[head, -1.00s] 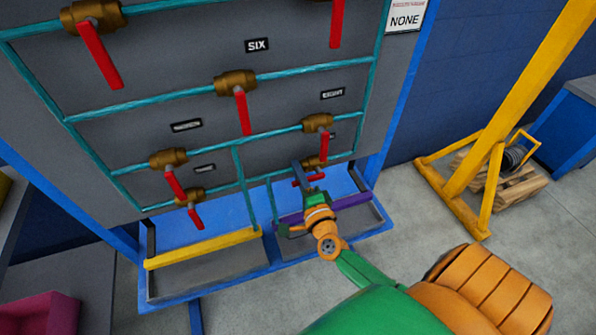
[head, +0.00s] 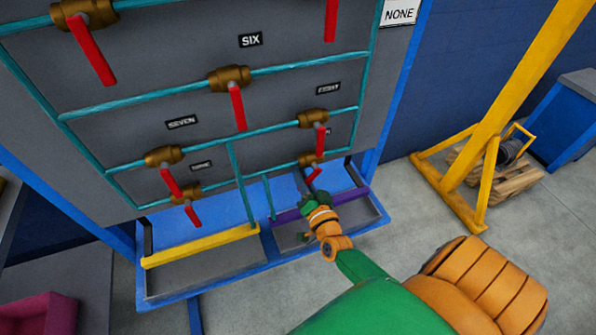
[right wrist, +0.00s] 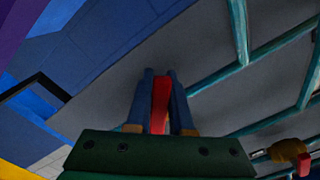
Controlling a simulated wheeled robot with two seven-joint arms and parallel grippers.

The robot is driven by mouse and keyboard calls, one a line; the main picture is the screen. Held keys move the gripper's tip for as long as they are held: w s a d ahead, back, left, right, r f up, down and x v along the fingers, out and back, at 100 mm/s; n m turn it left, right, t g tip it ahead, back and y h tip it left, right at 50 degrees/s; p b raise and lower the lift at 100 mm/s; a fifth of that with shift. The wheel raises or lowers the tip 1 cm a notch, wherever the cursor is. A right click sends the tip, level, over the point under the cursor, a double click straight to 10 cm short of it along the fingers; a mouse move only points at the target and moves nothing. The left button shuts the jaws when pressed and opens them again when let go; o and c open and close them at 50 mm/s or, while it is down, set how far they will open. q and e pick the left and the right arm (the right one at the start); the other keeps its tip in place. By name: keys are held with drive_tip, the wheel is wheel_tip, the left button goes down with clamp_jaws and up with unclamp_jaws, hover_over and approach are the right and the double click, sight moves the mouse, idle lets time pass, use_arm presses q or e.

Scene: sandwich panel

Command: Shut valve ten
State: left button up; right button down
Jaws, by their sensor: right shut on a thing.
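Valve ten (head: 309,160) is the small brass valve low on the right of the panel. Its label is mostly covered, with only a last letter showing. Its red handle (head: 313,175) slants down and to the left from the brass body into my right gripper (head: 307,190). In the right wrist view the red handle (right wrist: 160,103) stands between the two blue fingers of my right gripper (right wrist: 160,76), which is shut on it. The fingertips are hard to make out in the head view. My left gripper is not in view.
Valve eight (head: 313,118) sits just above, its red handle hanging close to valve ten. A purple bar (head: 345,199) and grey tray (head: 355,220) lie below, beside a yellow bar (head: 200,246). A yellow frame (head: 485,130) stands right on open floor.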

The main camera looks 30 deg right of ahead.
sight(312, 175)
drive_tip(key=shift+s+d+f+n, duration=0.2)
drive_tip(key=shift+d+n, duration=0.3)
drive_tip(key=shift+n, duration=0.85)
drive_tip(key=shift+s+d+f+n, duration=0.1)
drive_tip(key=shift+d+f+n, duration=0.35)
drive_tip(key=shift+n, duration=0.85)
drive_tip(key=shift+s+d+f+n, duration=0.15)
drive_tip(key=shift+d+n, duration=0.45)
drive_tip(key=shift+n, duration=0.75)
drive_tip(key=c, duration=0.8)
unclamp_jaws()
drive_tip(key=shift+w+d, duration=0.1)
drive_tip(key=v, duration=0.7)
drive_tip(key=shift+p, duration=0.3)
